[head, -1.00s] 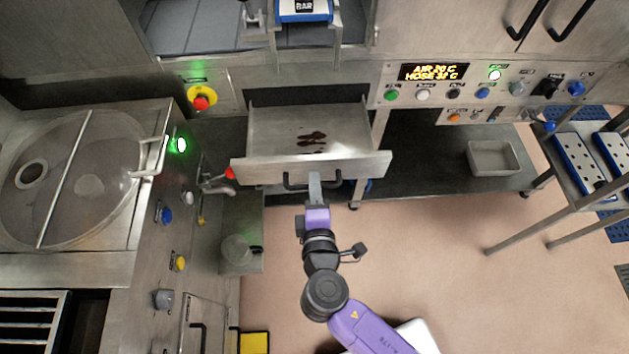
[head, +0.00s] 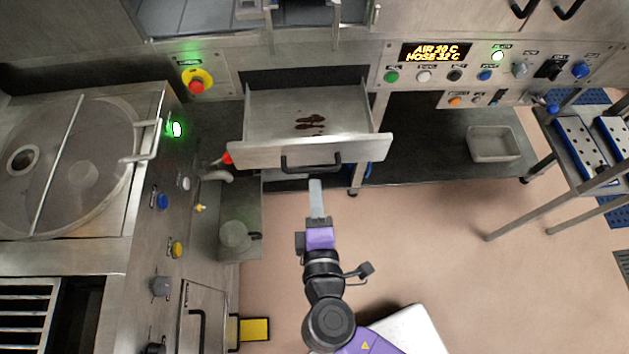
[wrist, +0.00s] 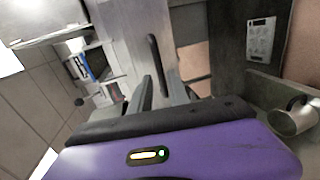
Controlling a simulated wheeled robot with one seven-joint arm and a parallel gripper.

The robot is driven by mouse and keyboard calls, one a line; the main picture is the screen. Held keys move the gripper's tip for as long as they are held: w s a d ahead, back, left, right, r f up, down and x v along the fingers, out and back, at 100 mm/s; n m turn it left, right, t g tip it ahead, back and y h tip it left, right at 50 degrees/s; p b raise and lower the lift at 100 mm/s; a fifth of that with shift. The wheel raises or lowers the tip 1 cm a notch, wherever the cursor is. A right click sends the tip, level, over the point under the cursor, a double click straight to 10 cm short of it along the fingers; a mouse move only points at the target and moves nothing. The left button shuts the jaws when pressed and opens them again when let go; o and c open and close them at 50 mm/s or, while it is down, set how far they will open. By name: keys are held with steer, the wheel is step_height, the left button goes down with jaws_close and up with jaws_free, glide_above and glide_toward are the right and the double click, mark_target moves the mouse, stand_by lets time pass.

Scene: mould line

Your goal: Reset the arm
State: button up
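My gripper (head: 317,186) is in front of the pulled-out metal drawer, just below its black handle (head: 311,163) in the head view, and apart from it. The wrist view shows my gripper (wrist: 160,88) with its two fingers spread and nothing between them; the dark handle (wrist: 154,58) lies beyond the tips. The drawer (head: 250,155) stands open with brown smears on its floor. My purple and black arm reaches up from the bottom of the head view.
A machine with a round clear lid (head: 75,150) stands at left. A metal mug (head: 235,236) sits on a low ledge, also seen in the wrist view (wrist: 293,118). A cart (head: 545,112) with blue trays stands at right, and a grey bin (head: 493,143) under the counter. The floor between is clear.

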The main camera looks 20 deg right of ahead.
steer(key=shift+s+a+r, duration=0.1)
steer(key=shift+s, duration=0.2)
stand_by(0.4)
steer(key=s+a+m+y, duration=0.3)
steer(key=s+a+y, duration=0.2)
steer(key=y, duration=0.2)
steer(key=s+d+r+m+h, duration=0.1)
steer(key=s+d+r+m, duration=0.3)
steer(key=s+d, duration=0.3)
steer(key=s+d+r+m+h, duration=0.1)
steer(key=s+d+r+m, duration=0.4)
steer(key=s, duration=0.5)
steer(key=shift+d+r+m, duration=0.25)
steer(key=shift+d+m, duration=0.8)
steer(key=shift+m, duration=0.15)
